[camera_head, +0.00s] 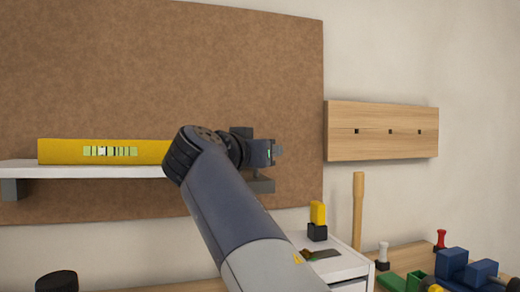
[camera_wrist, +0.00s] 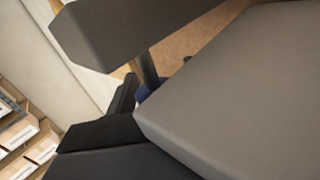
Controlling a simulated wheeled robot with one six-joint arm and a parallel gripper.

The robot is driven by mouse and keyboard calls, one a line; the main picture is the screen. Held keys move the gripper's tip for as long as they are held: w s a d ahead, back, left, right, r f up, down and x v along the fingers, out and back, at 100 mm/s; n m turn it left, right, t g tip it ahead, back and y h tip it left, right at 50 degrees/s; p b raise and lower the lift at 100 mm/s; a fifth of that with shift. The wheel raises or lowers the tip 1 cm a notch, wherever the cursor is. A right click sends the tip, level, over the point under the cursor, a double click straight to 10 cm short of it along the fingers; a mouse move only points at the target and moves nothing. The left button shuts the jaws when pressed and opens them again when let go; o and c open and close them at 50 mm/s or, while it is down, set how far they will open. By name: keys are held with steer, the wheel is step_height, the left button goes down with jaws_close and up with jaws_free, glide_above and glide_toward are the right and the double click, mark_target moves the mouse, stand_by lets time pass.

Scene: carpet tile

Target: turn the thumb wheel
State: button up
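I cannot make out a thumb wheel for certain in either view. In the head view my arm rises through the middle, and my gripper (camera_head: 266,153) is at its far end, in front of the brown board. The gripper is small and partly covered there, and its fingertips are not clear. In the wrist view large grey blocks fill the top and right, with dark parts at the lower left, all very close. A small dark blue patch (camera_wrist: 148,92) shows in the gap between them; I cannot tell what it is.
A yellow level (camera_head: 70,151) lies on a white shelf (camera_head: 110,172) left of my arm. A wooden rail (camera_head: 380,145) hangs at right. Below stand a yellow-handled tool (camera_head: 318,214), a wooden handle (camera_head: 358,210) and blue blocks (camera_head: 453,262). A black round object (camera_head: 57,281) is at lower left.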

steer(key=shift+o, duration=0.2)
steer(key=shift+s+r, duration=0.15)
steer(key=shift+r, duration=0.05)
steer(key=shift+s+a, duration=0.1)
steer(key=v, duration=1)
steer(key=shift+s+p, duration=0.25)
steer(key=shift+p, duration=0.05)
steer(key=shift+f, duration=0.15)
